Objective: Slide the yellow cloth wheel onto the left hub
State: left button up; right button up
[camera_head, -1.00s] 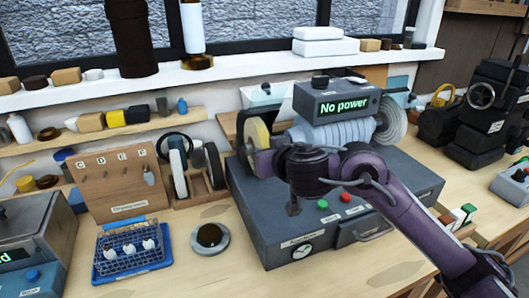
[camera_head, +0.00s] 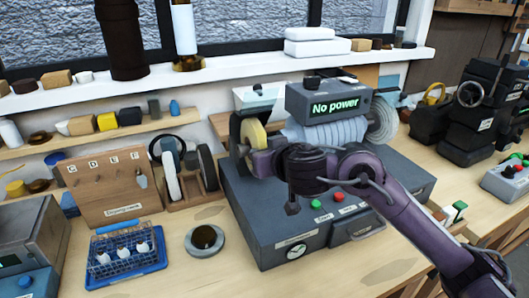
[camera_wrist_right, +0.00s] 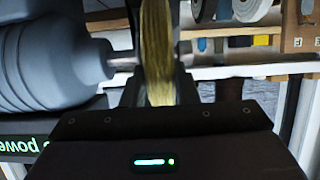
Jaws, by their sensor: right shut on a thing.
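The yellow cloth wheel (camera_head: 254,134) is upright at the left end of the grey grinder motor (camera_head: 320,132). My right gripper (camera_head: 262,160) is shut on it. In the right wrist view the wheel (camera_wrist_right: 157,50) shows edge-on between the fingers, and the thin metal left hub shaft (camera_wrist_right: 121,62) runs from the motor (camera_wrist_right: 50,60) towards its side. The shaft end is hidden, so I cannot tell whether the wheel is around it or only beside it. My left gripper is not in view.
A pale wheel (camera_head: 384,120) sits on the motor's right end. The display box (camera_head: 335,104) above reads "No power". Left of the grey base (camera_head: 270,222) stand a wheel rack (camera_head: 190,195), a pegboard (camera_head: 105,190), a blue basket (camera_head: 125,255) and a round dish (camera_head: 204,240).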

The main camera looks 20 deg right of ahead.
jog(key=shift+d, duration=0.45)
dwell(0.5)
jog(key=o, duration=0.9)
jog(key=shift+d, duration=0.15)
jog(key=shift+o, duration=0.2)
